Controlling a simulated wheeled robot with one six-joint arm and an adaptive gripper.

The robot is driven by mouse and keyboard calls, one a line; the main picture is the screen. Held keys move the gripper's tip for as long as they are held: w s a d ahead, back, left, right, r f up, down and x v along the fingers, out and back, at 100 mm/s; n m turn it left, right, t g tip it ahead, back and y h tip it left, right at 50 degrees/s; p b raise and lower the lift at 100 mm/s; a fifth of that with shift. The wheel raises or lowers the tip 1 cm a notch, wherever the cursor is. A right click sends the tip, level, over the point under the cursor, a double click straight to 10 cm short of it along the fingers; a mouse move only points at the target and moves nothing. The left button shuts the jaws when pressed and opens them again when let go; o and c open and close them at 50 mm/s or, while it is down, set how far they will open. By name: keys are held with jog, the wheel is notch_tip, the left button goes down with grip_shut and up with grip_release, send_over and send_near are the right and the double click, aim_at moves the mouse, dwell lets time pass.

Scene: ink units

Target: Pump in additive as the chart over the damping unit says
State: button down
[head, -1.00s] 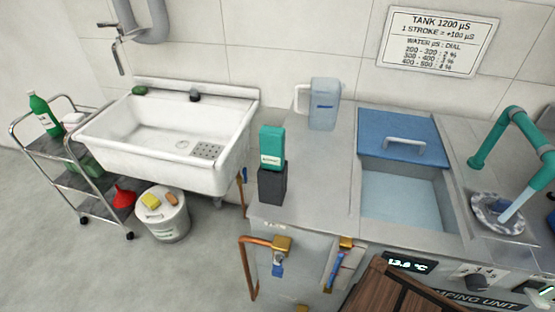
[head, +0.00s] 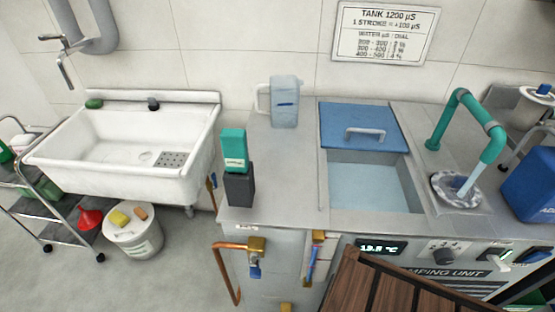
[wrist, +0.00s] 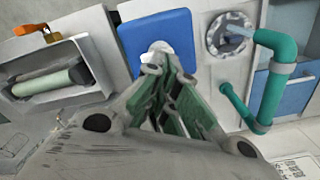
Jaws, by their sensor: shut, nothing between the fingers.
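The chart (head: 385,33) hangs on the wall over the damping unit (head: 455,272). It reads "TANK 1200 µS", "1 STROKE = +100 µS", then a water-to-dial list whose small figures are hard to read. The unit's tank (head: 372,188) holds pale water under a part-open blue lid (head: 360,127). A blue can (head: 533,185), its label cut off after "AD", stands at the right edge. In the wrist view a blue can (wrist: 140,55) with a white round top (wrist: 157,50) lies beyond my gripper (wrist: 166,72). My gripper is shut and empty; its fingertips overlap the white top, contact unclear.
A green pipe (head: 462,105) runs water into a round drain (head: 445,185). A clear jug (head: 285,100) and a teal bottle on a dark block (head: 239,190) stand on the counter. A lit display (head: 381,247) and a dial (head: 443,255) are on the front panel.

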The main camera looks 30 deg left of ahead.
jog(key=shift+f, duration=1.35)
jog(key=shift+r, duration=1.75)
jog(key=shift+r, duration=0.1)
notch_tip(320, 180, up, 6)
jog(key=shift+f, duration=0.1)
